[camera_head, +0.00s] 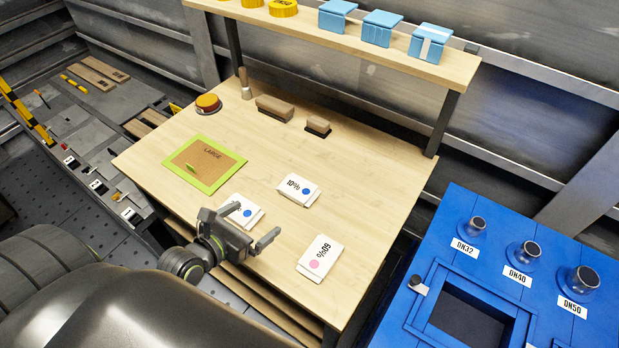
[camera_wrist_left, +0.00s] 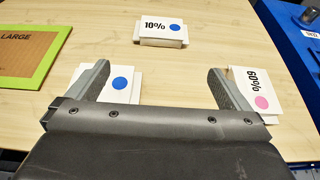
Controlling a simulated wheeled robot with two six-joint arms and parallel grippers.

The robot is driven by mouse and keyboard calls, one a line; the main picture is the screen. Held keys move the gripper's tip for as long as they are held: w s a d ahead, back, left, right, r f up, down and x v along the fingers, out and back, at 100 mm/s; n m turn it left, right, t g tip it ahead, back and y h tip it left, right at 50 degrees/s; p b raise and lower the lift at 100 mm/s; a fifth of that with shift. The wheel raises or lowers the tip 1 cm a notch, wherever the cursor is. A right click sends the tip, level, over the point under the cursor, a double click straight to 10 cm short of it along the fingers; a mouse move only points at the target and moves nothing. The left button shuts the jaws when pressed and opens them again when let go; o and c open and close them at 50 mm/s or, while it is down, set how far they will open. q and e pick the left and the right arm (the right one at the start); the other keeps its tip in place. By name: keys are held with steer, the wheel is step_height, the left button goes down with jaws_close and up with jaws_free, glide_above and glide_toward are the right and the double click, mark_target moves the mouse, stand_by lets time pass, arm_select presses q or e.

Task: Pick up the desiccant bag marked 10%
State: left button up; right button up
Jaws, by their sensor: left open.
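The desiccant bag marked 10% (camera_head: 299,190) is white with a blue dot and lies flat on the wooden table. It also shows in the left wrist view (camera_wrist_left: 161,30), beyond my fingertips. A second white bag with a blue dot (camera_head: 241,211) lies nearer, its label partly hidden by my gripper. A white bag marked 60% (camera_head: 320,258) with a pink dot lies to the right. My left gripper (camera_head: 253,227) is open and empty, above the near part of the table, short of the 10% bag. It shows in the wrist view too (camera_wrist_left: 158,75). My right gripper is not in view.
A green-framed board marked LARGE (camera_head: 204,163) lies at the table's left. Brown blocks (camera_head: 275,107), a brush and a red-and-yellow round item (camera_head: 208,103) stand at the back, below a shelf (camera_head: 350,40) with blue boxes. A blue cabinet (camera_head: 490,270) stands right.

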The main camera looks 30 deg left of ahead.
arm_select(q)
steer(key=shift+w+f, duration=0.1)
steer(key=shift+w, duration=0.2)
glide_toward(291, 195)
steer(key=shift+w+a+b, duration=0.1)
steer(key=shift+w+b, duration=0.05)
steer(key=shift+b, duration=0.25)
steer(key=x, duration=0.5)
steer(key=shift+w+f, duration=0.1)
steer(key=shift+w, duration=0.1)
steer(key=shift+b+x, duration=0.5)
steer(key=shift+x, duration=2.1)
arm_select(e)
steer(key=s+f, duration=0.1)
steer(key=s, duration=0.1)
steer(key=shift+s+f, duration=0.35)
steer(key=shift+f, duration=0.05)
arm_select(q)
steer(key=shift+s, duration=0.1)
steer(key=shift+c, duration=0.4)
